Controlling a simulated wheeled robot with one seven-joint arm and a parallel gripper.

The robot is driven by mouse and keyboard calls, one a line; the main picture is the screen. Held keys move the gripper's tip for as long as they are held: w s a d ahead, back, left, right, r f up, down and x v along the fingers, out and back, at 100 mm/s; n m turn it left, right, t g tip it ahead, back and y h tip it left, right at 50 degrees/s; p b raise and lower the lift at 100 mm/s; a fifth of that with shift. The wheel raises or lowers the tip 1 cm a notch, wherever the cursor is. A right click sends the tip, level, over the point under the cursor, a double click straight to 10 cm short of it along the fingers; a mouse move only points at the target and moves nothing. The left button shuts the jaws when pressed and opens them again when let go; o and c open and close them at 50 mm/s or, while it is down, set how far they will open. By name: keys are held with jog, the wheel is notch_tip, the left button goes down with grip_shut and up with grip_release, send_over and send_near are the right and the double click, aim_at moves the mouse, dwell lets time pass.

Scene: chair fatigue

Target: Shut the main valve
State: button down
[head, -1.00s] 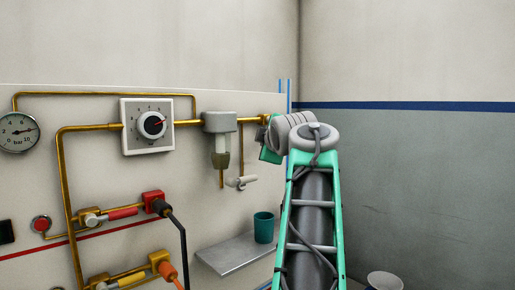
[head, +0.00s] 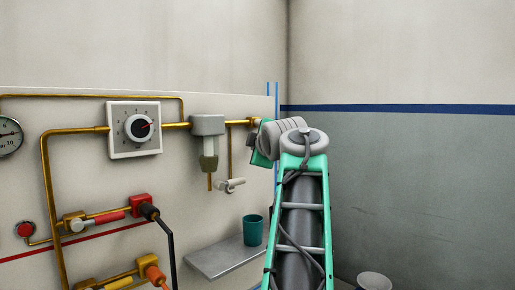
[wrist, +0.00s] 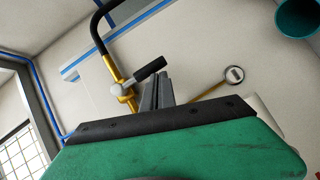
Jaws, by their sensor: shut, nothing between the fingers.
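In the wrist view a valve (wrist: 126,93) with a brass body, a pale hub and a dark lever (wrist: 148,70) sits on the wall panel, with a black hose curving up from it. I take it for the main valve, though no label shows. My gripper (wrist: 158,78) is shut and empty; its grey fingers are close beside the lever, and I cannot tell whether they touch it. In the head view my arm hides the gripper's fingers and this valve; only a brass fitting (head: 257,122) shows at the pipe's right end.
A regulator dial (head: 138,127), a grey filter unit (head: 207,126) and a small tap (head: 231,185) are left of my arm. Red and orange-handled valves are lower left. A shelf (head: 215,262) with a teal cup (head: 253,230) juts out below. The right wall is bare.

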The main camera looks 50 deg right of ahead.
jog(key=s+a+b, duration=0.1)
jog(key=s+a, duration=0.7)
jog(key=a, duration=0.2)
jog(key=shift+s, duration=0.3)
